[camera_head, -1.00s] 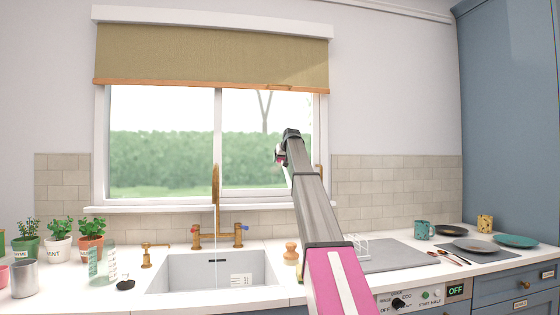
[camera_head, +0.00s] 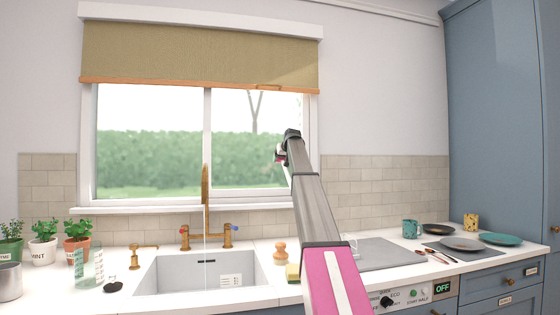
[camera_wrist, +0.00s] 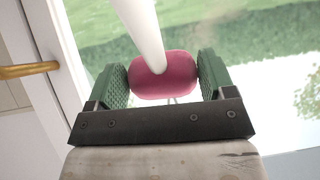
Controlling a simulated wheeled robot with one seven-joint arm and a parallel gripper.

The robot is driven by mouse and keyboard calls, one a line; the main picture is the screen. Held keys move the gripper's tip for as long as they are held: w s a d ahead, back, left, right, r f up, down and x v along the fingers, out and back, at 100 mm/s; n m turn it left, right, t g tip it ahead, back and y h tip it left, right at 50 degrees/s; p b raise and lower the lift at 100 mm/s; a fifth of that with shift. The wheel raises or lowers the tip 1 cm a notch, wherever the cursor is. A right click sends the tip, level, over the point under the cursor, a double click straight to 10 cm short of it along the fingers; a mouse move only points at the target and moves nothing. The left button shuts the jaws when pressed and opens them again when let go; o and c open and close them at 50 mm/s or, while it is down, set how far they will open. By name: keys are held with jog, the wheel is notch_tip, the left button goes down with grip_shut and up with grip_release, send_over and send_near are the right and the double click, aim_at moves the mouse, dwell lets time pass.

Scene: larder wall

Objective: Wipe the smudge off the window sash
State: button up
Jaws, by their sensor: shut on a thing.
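The window sash (camera_head: 208,140) is the white frame around the panes above the sink. It also shows as a white frame bar in the wrist view (camera_wrist: 52,50). My gripper (camera_head: 279,155) is in front of the right-hand pane, near its right side. In the wrist view my gripper (camera_wrist: 163,80) has green pads shut on the pink grip of a pink and white tool (camera_wrist: 168,82). The tool's white part runs up out of the picture, so its far end is hidden. I cannot make out a smudge for certain, nor whether the tool touches the glass.
A brass window handle (camera_wrist: 28,70) is at the left of the wrist view. A tan blind (camera_head: 200,55) hangs above. Below are a brass tap (camera_head: 206,190), running into the sink (camera_head: 165,275), potted herbs (camera_head: 78,232), a wooden brush (camera_head: 280,253) and a sponge (camera_head: 292,271).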

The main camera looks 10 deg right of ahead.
jog(key=shift+s, duration=2.95)
jog(key=shift+s, duration=0.1)
jog(key=shift+s, duration=1.4)
jog(key=w+a+f, duration=0.2)
jog(key=a+f, duration=0.7)
jog(key=a, duration=0.4)
jog(key=w, duration=0.6)
jog(key=shift+w+f, duration=0.2)
jog(key=shift+f, duration=0.1)
